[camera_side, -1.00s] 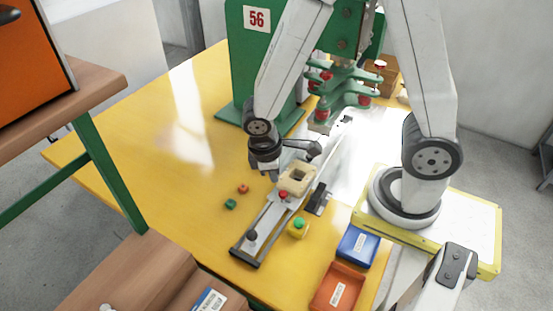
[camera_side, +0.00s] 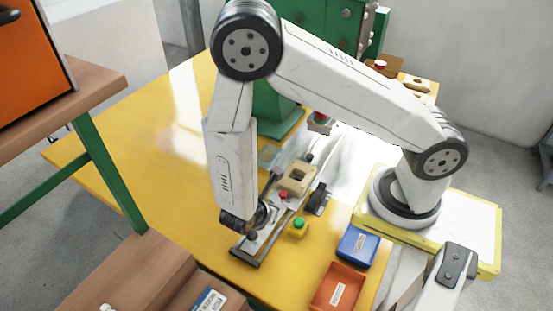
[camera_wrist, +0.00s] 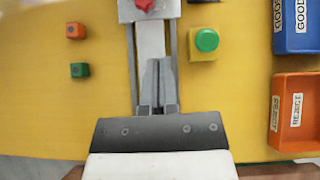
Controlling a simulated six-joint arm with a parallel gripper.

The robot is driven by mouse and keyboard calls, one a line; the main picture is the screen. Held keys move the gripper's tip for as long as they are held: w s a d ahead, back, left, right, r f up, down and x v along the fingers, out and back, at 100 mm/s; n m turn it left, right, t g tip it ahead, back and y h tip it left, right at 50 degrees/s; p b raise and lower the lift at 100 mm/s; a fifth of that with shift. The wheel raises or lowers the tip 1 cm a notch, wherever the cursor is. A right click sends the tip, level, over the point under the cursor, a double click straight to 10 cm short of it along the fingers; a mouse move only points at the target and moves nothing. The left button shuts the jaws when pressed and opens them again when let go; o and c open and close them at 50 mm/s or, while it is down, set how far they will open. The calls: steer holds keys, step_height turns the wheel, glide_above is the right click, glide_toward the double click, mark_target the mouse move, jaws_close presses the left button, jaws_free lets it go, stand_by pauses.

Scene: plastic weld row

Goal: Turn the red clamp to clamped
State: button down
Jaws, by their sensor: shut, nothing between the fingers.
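The red clamp (camera_side: 283,195) is a small red knob on the front end of the slide carriage, beside the tan block (camera_side: 297,177). In the wrist view the red clamp (camera_wrist: 145,4) is cut by the top edge and looks star-shaped; I cannot tell its setting. My gripper (camera_side: 264,213) is low over the front part of the rail, on the near side of the clamp and apart from it. In the wrist view my gripper (camera_wrist: 158,65) is shut and empty, its fingers pointing along the rail toward the clamp.
A green button box (camera_side: 299,228) stands right of the rail (camera_side: 246,257). A blue bin (camera_side: 357,246) and an orange bin (camera_side: 336,287) are farther right. Small orange (camera_wrist: 75,31) and green (camera_wrist: 79,70) cubes lie left of the rail. The table's left side is clear.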

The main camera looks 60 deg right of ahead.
mark_target(287, 201)
steer(key=shift+d+f, duration=0.1)
steer(key=shift+x, duration=4.9)
steer(key=shift+s+d, duration=0.5)
steer(key=shift+s, duration=0.1)
steer(key=shift+s+d, duration=0.3)
steer(key=shift+d, duration=0.45)
steer(key=shift+w+a, duration=0.1)
steer(key=shift+w, duration=0.1)
steer(key=shift+w+a, duration=0.4)
steer(key=shift+w, duration=0.35)
steer(key=shift+a, duration=0.1)
steer(key=shift+s+a+r, duration=0.25)
steer(key=shift+a+r, duration=0.2)
steer(key=shift+r, duration=0.25)
steer(key=shift+s+a+r, duration=0.7)
steer(key=shift+a+r, duration=0.1)
steer(key=shift+r, duration=0.15)
steer(key=shift+s+a+r, duration=0.75)
steer(key=shift+a+r, duration=0.05)
steer(key=shift+r, duration=0.15)
steer(key=shift+s+a+r, duration=0.7)
steer(key=shift+a+r, duration=0.05)
steer(key=shift+r, duration=0.2)
